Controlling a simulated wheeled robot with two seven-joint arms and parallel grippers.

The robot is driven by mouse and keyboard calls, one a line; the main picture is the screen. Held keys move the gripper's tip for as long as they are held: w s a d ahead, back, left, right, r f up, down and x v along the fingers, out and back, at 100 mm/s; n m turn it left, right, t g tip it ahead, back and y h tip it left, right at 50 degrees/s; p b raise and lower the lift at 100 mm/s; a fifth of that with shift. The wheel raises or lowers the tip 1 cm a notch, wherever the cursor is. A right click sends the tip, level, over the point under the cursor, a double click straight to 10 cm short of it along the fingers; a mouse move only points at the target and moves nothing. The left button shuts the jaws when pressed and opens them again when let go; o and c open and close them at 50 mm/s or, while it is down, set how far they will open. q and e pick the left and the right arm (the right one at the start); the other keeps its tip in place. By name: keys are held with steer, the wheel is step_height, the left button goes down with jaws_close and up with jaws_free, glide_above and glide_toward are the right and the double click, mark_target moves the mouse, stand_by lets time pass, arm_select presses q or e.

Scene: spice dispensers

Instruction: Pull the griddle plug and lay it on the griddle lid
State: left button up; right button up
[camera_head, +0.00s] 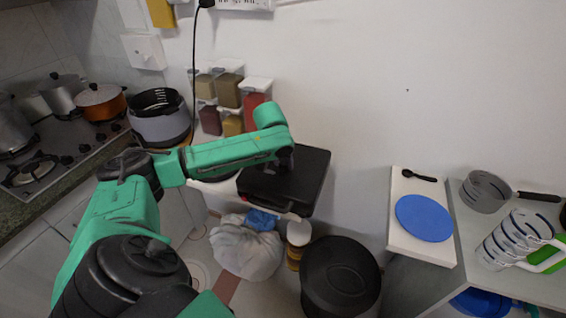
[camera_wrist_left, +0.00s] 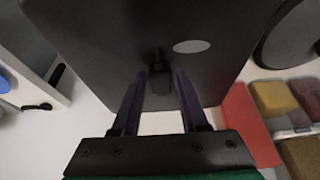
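The griddle is a flat black appliance with a dark lid (camera_head: 313,172), standing closed on a white surface by the wall. The lid also fills much of the left wrist view (camera_wrist_left: 110,45), with a pale oval mark on it. My left gripper (camera_head: 286,160) is over the lid, pointing down. In the left wrist view a small black plug-like piece (camera_wrist_left: 160,81) with a short cord end shows against the lid, between my spread fingers. Gaps show on both sides of it. Whether it rests flat on the lid is hard to tell. My right gripper is out of view.
Spice dispensers (camera_head: 227,90) hang on the wall behind my left arm. A black cord (camera_head: 194,50) runs from a plug (camera_head: 206,3) at the top down beside a grey cooker (camera_head: 160,117). A blue disc (camera_head: 424,218) lies on a white board at right. A black bin (camera_head: 340,280) stands below.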

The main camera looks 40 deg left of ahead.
arm_select(q)
steer(key=shift+o, duration=1.3)
steer(key=b+v, duration=0.1)
steer(key=v, duration=1.3)
steer(key=shift+r, duration=0.25)
steer(key=shift+s, duration=0.15)
